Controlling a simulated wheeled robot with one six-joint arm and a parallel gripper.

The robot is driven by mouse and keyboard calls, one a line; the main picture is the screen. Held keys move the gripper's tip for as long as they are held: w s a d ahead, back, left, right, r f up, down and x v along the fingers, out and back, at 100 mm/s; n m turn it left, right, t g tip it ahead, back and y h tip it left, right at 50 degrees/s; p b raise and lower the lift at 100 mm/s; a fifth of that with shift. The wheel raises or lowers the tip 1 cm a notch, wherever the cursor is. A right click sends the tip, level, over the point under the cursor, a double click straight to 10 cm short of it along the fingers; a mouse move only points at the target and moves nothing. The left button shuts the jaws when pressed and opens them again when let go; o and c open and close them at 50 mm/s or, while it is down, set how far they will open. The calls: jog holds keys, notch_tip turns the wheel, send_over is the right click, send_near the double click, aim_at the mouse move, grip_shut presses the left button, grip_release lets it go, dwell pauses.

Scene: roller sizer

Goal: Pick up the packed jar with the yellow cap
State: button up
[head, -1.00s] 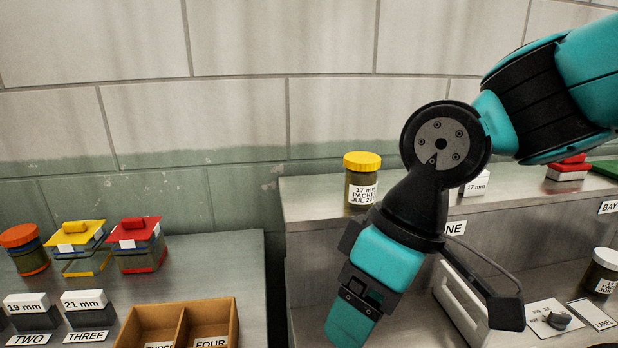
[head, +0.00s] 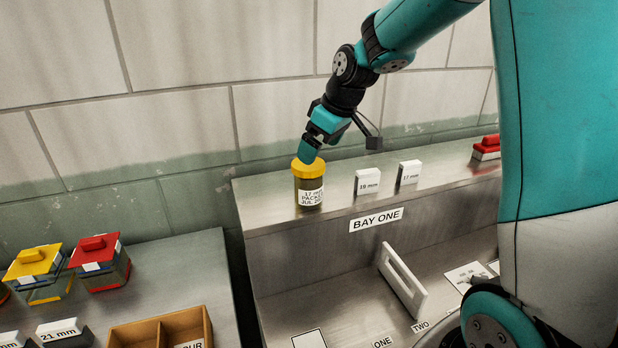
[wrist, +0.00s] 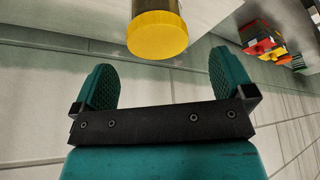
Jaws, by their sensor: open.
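The packed jar (head: 309,192) with the yellow cap (head: 308,168) stands upright at the left end of the raised shelf. Its white label reads 17 mm, PACKED, JUL. My gripper (head: 307,150) is just above and behind the cap in the head view, pointing down. In the wrist view the yellow cap (wrist: 157,35) lies ahead of my open gripper (wrist: 158,85), roughly midway between the two teal fingers and beyond their tips. Nothing is between the fingers. I cannot tell from the head view how far the fingertips are from the cap.
White 19 mm (head: 368,181) and 17 mm (head: 409,172) blocks stand right of the jar on the shelf (head: 260,205). A tiled wall (head: 180,100) rises close behind. Red- and yellow-lidded boxes (head: 100,262) and a wooden tray (head: 130,338) occupy the left bench.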

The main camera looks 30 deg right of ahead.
aim_at(309, 169)
jog(key=x, duration=0.3)
jog(key=shift+w+p+x, duration=0.2)
jog(key=shift+p+x, duration=1.45)
jog(key=shift+x, duration=0.95)
jog(key=shift+d, duration=0.2)
jog(key=c, duration=0.9)
jog(key=shift+r, duration=0.1)
jog(key=shift+c, duration=0.6)
jog(key=shift+r, duration=0.1)
